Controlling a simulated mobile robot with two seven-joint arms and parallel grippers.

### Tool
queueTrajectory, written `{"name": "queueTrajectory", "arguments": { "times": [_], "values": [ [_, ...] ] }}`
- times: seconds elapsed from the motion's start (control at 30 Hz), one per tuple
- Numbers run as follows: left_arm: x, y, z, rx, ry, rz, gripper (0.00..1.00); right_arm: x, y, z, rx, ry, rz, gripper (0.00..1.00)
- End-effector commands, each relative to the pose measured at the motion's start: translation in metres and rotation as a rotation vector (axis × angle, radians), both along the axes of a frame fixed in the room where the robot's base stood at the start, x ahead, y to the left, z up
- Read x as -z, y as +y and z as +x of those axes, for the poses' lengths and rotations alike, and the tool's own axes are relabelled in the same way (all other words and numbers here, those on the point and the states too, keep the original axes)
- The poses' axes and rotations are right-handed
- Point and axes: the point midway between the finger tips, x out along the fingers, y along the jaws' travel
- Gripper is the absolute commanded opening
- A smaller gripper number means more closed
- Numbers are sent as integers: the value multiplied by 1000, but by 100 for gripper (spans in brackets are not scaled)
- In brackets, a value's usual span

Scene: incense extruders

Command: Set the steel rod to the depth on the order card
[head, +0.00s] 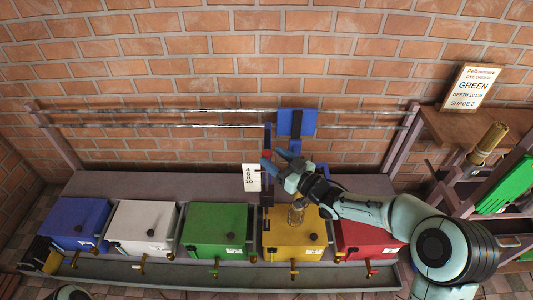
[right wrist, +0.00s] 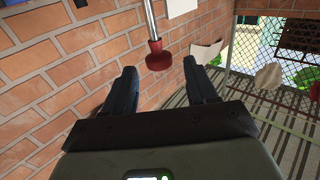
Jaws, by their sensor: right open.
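The order card (head: 471,87), at the upper right in the head view, reads GREEN, DEPTH 10 CM, SHADE 2. The steel rod (right wrist: 150,16) ends in a red knob (right wrist: 158,58) in the right wrist view. The knob appears between and slightly beyond my open fingertips, with space on both sides. In the head view my right gripper (head: 273,160) is at the knob (head: 266,155), in front of the blue upright. A white depth scale (head: 250,178) marked 4, 6, 8, 10 hangs just left of it. The rod's depth reading is too small to tell. My left gripper is out of view.
Blue, white, green (head: 217,228), yellow (head: 290,238) and red boxes with taps stand in a row below. A blue carriage (head: 297,123) sits on metal rails (head: 200,111) along the brick wall. A shelf (head: 440,124) with a stick bundle (head: 488,143) stands right.

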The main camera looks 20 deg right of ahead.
Motion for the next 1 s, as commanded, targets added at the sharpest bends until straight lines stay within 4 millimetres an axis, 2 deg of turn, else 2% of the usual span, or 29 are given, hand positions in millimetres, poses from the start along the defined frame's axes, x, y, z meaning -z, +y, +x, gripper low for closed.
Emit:
{"name": "queueTrajectory", "arguments": {
  "times": [0.1,0.23,0.6,0.63,0.7,0.8,1.0],
  "values": [
    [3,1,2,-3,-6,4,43,1,10,17,-1,0,1,57],
    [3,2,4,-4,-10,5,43,0,16,28,0,0,1,57],
    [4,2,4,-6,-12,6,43,0,18,33,1,1,0,57],
    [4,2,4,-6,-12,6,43,0,18,33,1,1,0,51],
    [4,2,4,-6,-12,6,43,0,18,33,1,1,0,28],
    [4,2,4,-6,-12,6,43,0,18,33,1,1,0,0],
    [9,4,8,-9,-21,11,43,6,18,32,0,1,0,0]
  ]
}}
